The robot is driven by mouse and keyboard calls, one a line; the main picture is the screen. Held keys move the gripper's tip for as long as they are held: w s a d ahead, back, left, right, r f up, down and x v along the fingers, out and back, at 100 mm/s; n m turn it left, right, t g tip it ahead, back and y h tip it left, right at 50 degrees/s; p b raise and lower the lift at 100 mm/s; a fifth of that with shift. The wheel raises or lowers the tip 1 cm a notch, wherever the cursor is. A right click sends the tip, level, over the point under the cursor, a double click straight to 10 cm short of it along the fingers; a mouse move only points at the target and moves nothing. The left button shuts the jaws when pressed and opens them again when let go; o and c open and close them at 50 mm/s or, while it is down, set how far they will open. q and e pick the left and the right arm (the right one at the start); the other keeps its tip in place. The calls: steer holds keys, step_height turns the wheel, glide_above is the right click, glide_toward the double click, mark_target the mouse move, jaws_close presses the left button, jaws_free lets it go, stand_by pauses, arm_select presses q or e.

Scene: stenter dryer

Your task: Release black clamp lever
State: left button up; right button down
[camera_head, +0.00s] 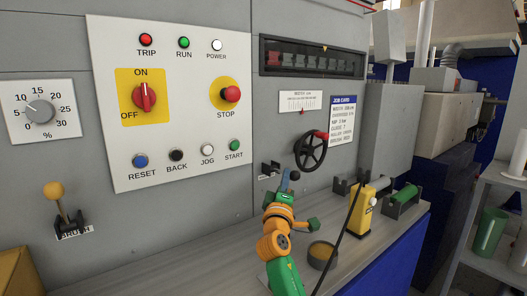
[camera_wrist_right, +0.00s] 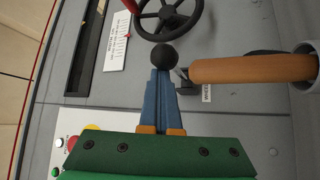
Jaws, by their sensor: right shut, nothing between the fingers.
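The black clamp lever shows as a round black knob (camera_head: 295,175) beside my right fingertips. In the wrist view its knob (camera_wrist_right: 165,56) lies right at the tips of my fingers; I cannot tell whether they touch. A dark bracket (camera_wrist_right: 187,84) sits beside the fingers, with a small label by it. My right gripper (camera_head: 284,177), with blue fingers, is shut and empty in front of the grey panel; its closed fingers also show in the wrist view (camera_wrist_right: 160,78). Much of the lever's shaft is hidden. My left gripper is not in view.
A black handwheel (camera_head: 311,151) with a red handle is just above right of my gripper. A yellow device (camera_head: 359,212) and a green roller (camera_head: 405,196) stand on the ledge to the right. An orange-brown bar (camera_wrist_right: 250,68) lies right of the fingers.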

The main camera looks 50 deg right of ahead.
steer(key=shift+f, duration=0.4)
stand_by(0.3)
steer(key=b+v, duration=0.1)
steer(key=v, duration=0.6)
stand_by(0.3)
